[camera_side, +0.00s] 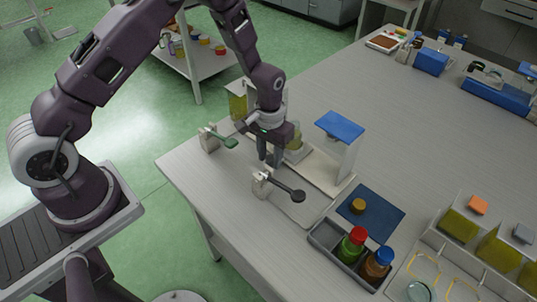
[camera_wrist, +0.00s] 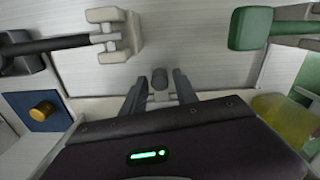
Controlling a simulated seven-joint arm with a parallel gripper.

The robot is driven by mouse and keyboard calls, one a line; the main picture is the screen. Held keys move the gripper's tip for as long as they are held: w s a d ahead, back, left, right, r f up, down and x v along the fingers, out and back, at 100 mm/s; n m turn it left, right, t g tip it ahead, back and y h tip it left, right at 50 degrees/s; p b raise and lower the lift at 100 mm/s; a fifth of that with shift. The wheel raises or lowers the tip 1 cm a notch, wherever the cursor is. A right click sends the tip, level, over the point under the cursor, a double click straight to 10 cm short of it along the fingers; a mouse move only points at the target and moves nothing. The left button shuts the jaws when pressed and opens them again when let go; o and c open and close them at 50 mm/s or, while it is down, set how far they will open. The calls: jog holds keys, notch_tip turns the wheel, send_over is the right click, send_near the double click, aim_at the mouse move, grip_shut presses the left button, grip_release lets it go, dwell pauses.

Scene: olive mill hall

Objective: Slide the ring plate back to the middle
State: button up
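My gripper (camera_side: 269,160) points down over the near part of the table, between a dark-ended lever (camera_side: 289,192) and a green-ended lever (camera_side: 222,139). In the wrist view its two fingers (camera_wrist: 160,93) are apart, with a small grey upright knob (camera_wrist: 159,78) between them and a gap on each side. The knob seems to stand on a pale flat plate (camera_wrist: 205,62), which may be the ring plate; no ring shows clearly. The plate also shows in the side view (camera_side: 306,211), partly behind the dark-ended lever. I cannot tell whether the fingers touch the knob.
A white stand with a blue top (camera_side: 339,126) rises just behind my gripper. A blue mat (camera_side: 384,216) with a yellow-brown piece (camera_side: 357,206) lies to the right. A grey tray (camera_side: 322,239) holds red- and blue-capped bottles. The table beyond is largely clear.

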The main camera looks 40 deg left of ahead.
jog(key=shift+o, duration=0.2)
jog(key=shift+r, duration=0.1)
notch_tip(320, 180, up, 7)
jog(key=shift+f, duration=0.1)
